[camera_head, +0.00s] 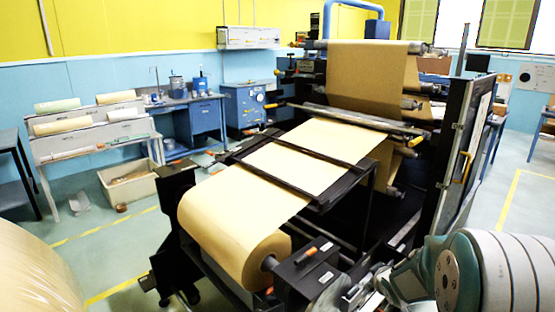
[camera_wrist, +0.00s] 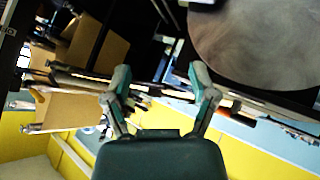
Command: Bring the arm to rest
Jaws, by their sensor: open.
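My gripper (camera_wrist: 160,76) is open and empty in the wrist view, its two grey and green fingers spread apart. In the head view my arm comes in at the bottom right, and the gripper end (camera_head: 362,292) is low beside the machine's front, partly cut off by the lower edge. The kraft roll (camera_head: 228,232) sits on its shaft at the front of the machine, left of my gripper and apart from it. Its paper web (camera_head: 310,155) runs back up into the machine. A large pale round surface (camera_wrist: 262,42) fills the wrist view's upper right.
The dark machine frame (camera_head: 375,215) stands close to my arm, with an upright panel (camera_head: 462,150) at its right. Another large roll (camera_head: 35,275) is at the lower left. A bench with rolls (camera_head: 95,135) and a crate (camera_head: 130,183) stand farther left. Floor shows at the right.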

